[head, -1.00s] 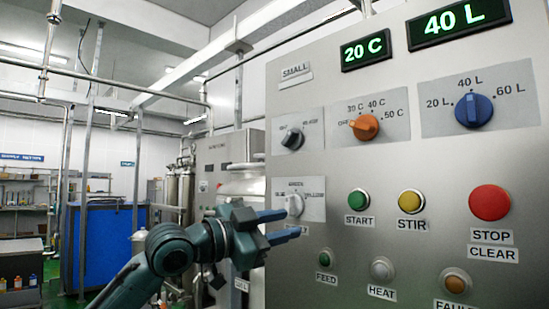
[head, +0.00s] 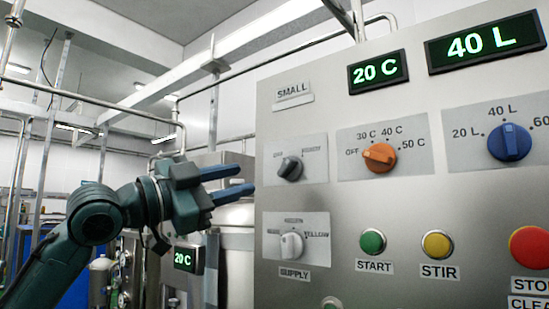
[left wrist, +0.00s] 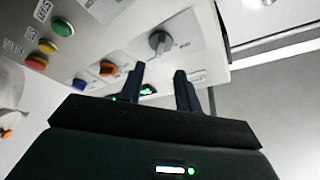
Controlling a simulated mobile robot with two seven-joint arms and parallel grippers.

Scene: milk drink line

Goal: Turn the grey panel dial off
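The dark grey dial (head: 289,168) sits on a pale plate at the upper left of the steel control panel in the head view. Its knob looks slanted, but the small lettering is too blurred to tell its setting. It also shows in the left wrist view (left wrist: 160,42), ahead of the fingertips. My left gripper (head: 247,178) is open and empty, just left of the panel edge in the head view, at about the dial's height and apart from it. Its two separated fingers also show in the left wrist view (left wrist: 159,68). My right gripper is not in view.
Below the dial is a whitish supply dial (head: 291,245). To its right are an orange dial (head: 379,157) and a blue dial (head: 509,142). Start (head: 373,242), stir (head: 437,244) and stop (head: 532,247) buttons line the lower panel. Displays read 20 C (head: 379,72) and 40 L (head: 486,46).

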